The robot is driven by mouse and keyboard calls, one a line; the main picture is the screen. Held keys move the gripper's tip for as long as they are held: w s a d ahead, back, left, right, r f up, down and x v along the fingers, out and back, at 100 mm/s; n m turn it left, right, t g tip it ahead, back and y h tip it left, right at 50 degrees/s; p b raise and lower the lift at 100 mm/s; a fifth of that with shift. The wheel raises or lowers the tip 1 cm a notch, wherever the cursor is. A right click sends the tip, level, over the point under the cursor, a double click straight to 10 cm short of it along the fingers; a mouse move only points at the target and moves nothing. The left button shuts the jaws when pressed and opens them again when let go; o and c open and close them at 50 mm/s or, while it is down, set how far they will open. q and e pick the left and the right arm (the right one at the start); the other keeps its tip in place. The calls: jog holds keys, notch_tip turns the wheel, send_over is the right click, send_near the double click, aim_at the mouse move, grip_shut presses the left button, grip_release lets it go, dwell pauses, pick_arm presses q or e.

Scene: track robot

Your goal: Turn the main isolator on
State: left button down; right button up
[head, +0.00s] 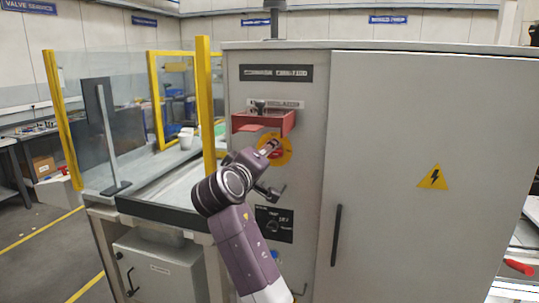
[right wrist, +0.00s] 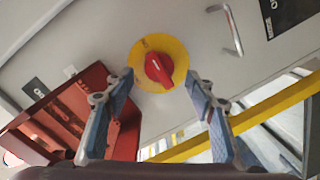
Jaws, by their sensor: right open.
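The main isolator is a red rotary knob (right wrist: 158,68) on a round yellow plate (right wrist: 140,53), mounted on the grey cabinet front. In the head view its yellow plate (head: 287,150) is partly covered by my right gripper (head: 268,147). In the right wrist view my right gripper (right wrist: 160,84) is open, with one blue-grey finger on each side of the knob in the picture. The fingers appear empty, and I cannot tell whether they touch the knob. A white mark shows on the knob's face. My left gripper is not in view.
A red open box or bracket (head: 250,122) juts out just above the isolator; it also shows close to a finger in the right wrist view (right wrist: 60,113). A bent metal handle (right wrist: 232,32) sits on the panel below. A yellow-framed guard (head: 207,90) stands left.

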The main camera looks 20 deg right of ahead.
jog(key=v, duration=0.3)
jog(key=shift+s+a, duration=0.2)
jog(key=shift+s, duration=0.1)
